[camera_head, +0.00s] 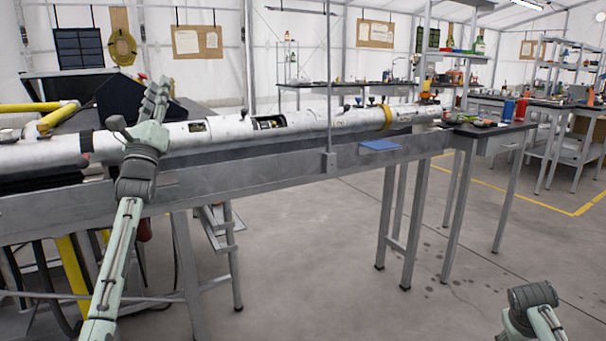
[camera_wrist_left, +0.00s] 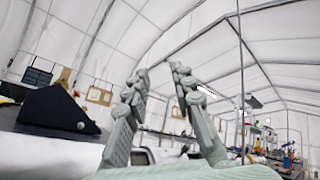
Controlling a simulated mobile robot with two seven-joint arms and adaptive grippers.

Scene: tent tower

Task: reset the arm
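My left arm comes up from the lower left in the head view. Its gripper (camera_head: 158,98) is raised in front of the long white tube, its fingers pointing up. In the left wrist view the two fingers of the left gripper (camera_wrist_left: 156,78) stand apart with nothing between them, so it is open and empty. The tent roof and wall show behind the fingers. Part of my right arm (camera_head: 532,312) shows at the lower right of the head view. Its gripper cannot be made out there.
A long white tube (camera_head: 230,130) lies along a grey metal bench (camera_head: 270,172), close behind my left arm. A blue pad (camera_head: 380,145) lies on the bench. The floor (camera_head: 310,250) in front is clear.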

